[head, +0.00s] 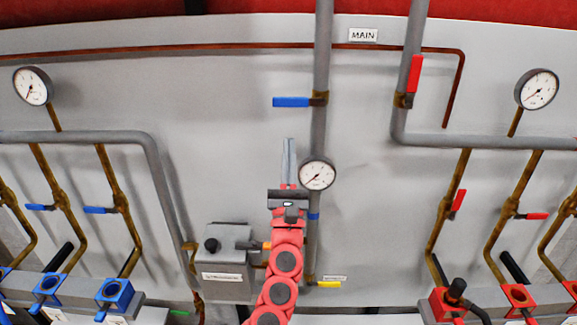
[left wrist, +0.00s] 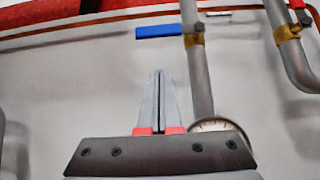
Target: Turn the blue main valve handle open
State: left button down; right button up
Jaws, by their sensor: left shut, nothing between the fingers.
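The blue main valve handle (head: 291,102) points left from a brass valve (head: 319,98) on the vertical grey pipe (head: 320,60), crosswise to that pipe. The handle also shows in the left wrist view (left wrist: 158,31), above the fingertips. My left gripper (head: 289,142) points up and is shut with nothing between its fingers. Its tips are a little below the handle and apart from it in the head view. In the left wrist view the closed fingers (left wrist: 158,75) are left of the pipe. My right gripper is not in view.
A white MAIN label (head: 363,35) is above. A round gauge (head: 317,174) sits on the pipe close beside my left gripper. A red handle (head: 415,73) stands upright on the pipe to the right. A grey box (head: 227,275) is at lower left. The wall left of the handle is clear.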

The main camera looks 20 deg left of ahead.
aim_at(299, 102)
pick_arm(q)
jog(key=r+p, duration=0.1)
jog(key=w+r+p, duration=0.1)
jog(key=r, duration=0.1)
jog(key=r+p, duration=0.1)
jog(key=r, duration=0.1)
jog(key=shift+w+a+r, duration=0.2)
jog(key=shift+a+r, duration=0.05)
